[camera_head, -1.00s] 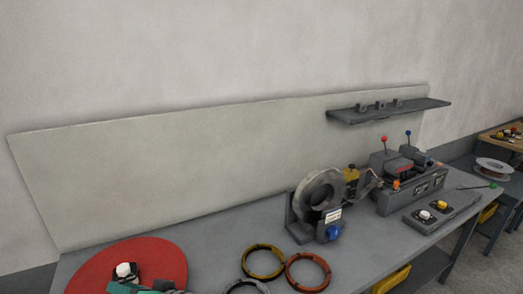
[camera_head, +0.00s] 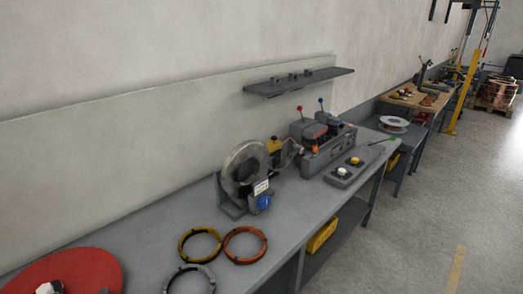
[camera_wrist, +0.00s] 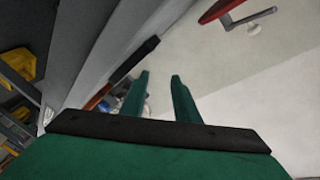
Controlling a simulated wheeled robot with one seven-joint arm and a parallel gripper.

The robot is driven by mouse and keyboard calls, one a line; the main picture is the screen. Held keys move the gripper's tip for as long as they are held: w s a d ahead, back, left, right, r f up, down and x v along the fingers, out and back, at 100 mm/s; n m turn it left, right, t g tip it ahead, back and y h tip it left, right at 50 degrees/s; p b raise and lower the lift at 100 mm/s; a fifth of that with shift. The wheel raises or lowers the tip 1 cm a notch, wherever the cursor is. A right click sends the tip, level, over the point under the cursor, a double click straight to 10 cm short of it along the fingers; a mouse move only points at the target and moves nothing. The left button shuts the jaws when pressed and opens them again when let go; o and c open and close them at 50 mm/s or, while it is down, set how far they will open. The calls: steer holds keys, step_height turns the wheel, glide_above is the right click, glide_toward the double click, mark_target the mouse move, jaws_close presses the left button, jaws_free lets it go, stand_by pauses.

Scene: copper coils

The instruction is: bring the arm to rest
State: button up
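My gripper (camera_wrist: 159,84) shows in the wrist view as two green fingers that stand apart, with nothing between them. The fingers rise from a dark bar on a green body. They seem to touch nothing, and a pale surface and blurred small parts lie behind them. In the head view I cannot make out my gripper.
The grey workbench (camera_head: 150,222) holds a yellow ring (camera_head: 184,253), an orange ring (camera_head: 263,249), a grey ring (camera_head: 209,283), a round reel device (camera_head: 224,179) and a lever machine (camera_head: 322,155). A shelf (camera_head: 300,82) hangs behind. Open floor (camera_head: 400,230) lies to the right.

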steer(key=s+d+f+h, duration=0.3)
steer(key=s+d, duration=0.2)
steer(key=d, duration=0.2)
steer(key=s+d+f+h, duration=0.3)
steer(key=s+d+f, duration=0.1)
steer(key=s+d, duration=0.15)
steer(key=s+d+r+n+h, duration=0.1)
steer(key=s+d+n, duration=0.3)
steer(key=s+d, duration=0.6)
steer(key=shift+s+d+r+h, duration=0.25)
steer(key=shift+s+h, duration=0.25)
steer(key=shift+s, duration=0.2)
